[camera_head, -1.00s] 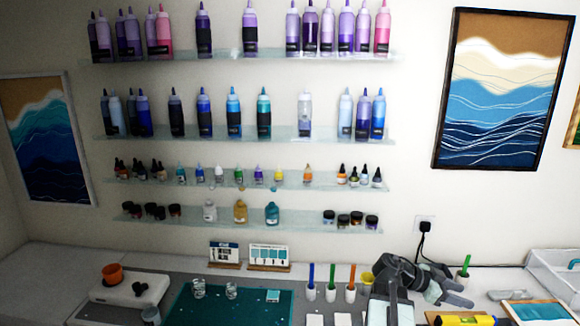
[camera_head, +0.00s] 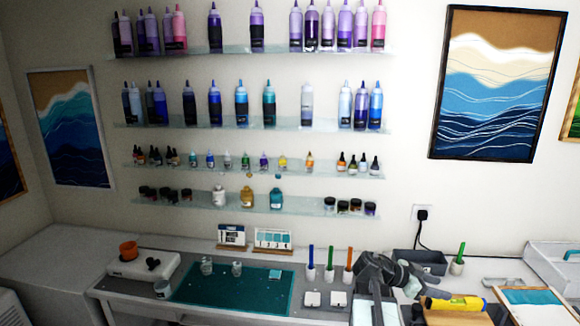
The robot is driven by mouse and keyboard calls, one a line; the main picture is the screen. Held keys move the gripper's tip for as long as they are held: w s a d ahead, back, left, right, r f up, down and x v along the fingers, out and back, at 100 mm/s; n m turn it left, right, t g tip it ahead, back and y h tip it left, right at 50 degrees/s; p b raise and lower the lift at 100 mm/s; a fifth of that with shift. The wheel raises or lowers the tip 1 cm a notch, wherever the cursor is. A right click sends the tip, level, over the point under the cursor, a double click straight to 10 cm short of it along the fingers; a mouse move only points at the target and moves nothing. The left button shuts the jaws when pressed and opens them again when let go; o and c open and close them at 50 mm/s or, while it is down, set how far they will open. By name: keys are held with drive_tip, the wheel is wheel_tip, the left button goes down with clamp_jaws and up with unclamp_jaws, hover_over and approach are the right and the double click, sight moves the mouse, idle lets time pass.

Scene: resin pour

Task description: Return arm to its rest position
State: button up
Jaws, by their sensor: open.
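My gripper (camera_head: 408,281) is at the lower right of the view, over the right part of the worktable. Its pale grey jaws are apart and I see nothing between them. My dark arm (camera_head: 375,268) is folded beside it, just right of the brush holders. The yellow item (camera_head: 455,303) lies to the right of the jaws. The gripper appears apart from it, though the gap is hard to judge.
A teal mat (camera_head: 235,290) with two clear cups lies left of centre. Several upright brushes (camera_head: 329,265) stand behind two white tiles. A grey bin (camera_head: 420,262) stands behind my gripper. Bottle shelves (camera_head: 250,122) line the wall.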

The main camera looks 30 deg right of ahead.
drive_tip(key=w+a+f+n+t+y+b, duration=0.1)
drive_tip(key=w+a+f+n+t+b, duration=0.1)
drive_tip(key=w+a+f, duration=0.5)
drive_tip(key=w+a+f+n+t+y+b, duration=0.1)
drive_tip(key=w+a+f+n+t+b, duration=0.2)
drive_tip(key=a, duration=0.7)
drive_tip(key=w+a+f+n+y+b, duration=0.1)
drive_tip(key=w+a+f+n+y, duration=0.1)
drive_tip(key=w+a+f, duration=0.4)
drive_tip(key=a+f+n+y, duration=0.3)
drive_tip(key=a+n, duration=0.5)
drive_tip(key=a, duration=0.6)
drive_tip(key=a+f+n+y+b, duration=0.1)
drive_tip(key=a+f+n+y, duration=0.2)
drive_tip(key=a, duration=1.2)
drive_tip(key=n+y, duration=0.2)
drive_tip(key=n, duration=0.2)
drive_tip(key=shift+w+a+f+n, duration=0.25)
drive_tip(key=shift+w+f+n, duration=0.05)
drive_tip(key=shift+w+n, duration=0.1)
